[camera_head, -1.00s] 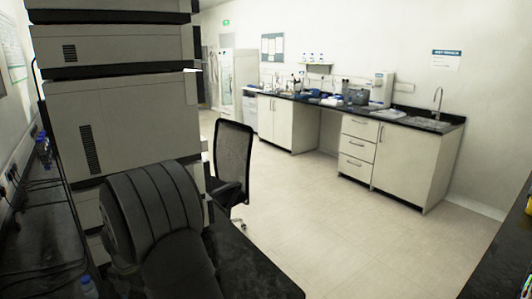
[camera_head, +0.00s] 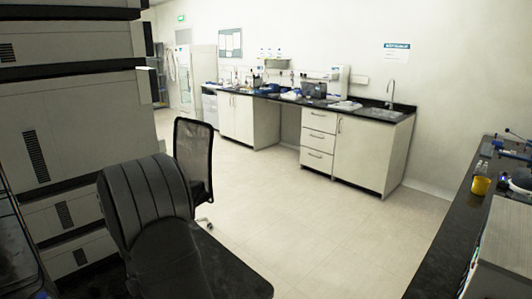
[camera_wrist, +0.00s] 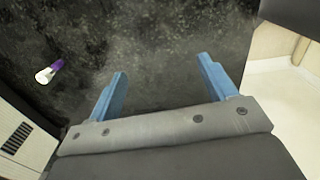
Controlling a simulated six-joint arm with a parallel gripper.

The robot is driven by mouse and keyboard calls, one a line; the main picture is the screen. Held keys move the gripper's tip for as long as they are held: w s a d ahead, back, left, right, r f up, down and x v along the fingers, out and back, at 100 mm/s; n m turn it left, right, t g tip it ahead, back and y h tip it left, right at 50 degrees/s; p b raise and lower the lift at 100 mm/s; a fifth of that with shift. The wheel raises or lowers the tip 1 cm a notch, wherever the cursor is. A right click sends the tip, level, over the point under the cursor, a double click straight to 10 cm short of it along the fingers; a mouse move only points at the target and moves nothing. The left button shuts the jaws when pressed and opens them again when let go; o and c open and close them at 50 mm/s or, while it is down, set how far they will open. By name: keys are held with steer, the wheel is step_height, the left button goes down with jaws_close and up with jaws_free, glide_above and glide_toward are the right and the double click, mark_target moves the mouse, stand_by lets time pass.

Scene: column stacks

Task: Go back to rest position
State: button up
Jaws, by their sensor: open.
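My gripper (camera_wrist: 163,91) shows in the wrist view with its two blue fingers spread wide apart and nothing between them. It is over a dark, speckled bench top (camera_wrist: 150,30). My dark, ribbed arm shows in the lower left of the head view, in front of the bench. The gripper itself cannot be seen in the head view.
A stacked instrument column (camera_head: 75,110) stands at the left. An office chair (camera_head: 193,155) is behind my arm. The floor (camera_head: 290,200) is clear.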

steer(key=a+f, duration=0.2)
steer(key=s+a+f, duration=0.1)
steer(key=a+f, duration=0.1)
steer(key=a, duration=0.1)
steer(key=s+a+f, duration=0.1)
steer(key=a+f, duration=0.1)
steer(key=a, duration=0.1)
steer(key=shift+f, duration=0.75)
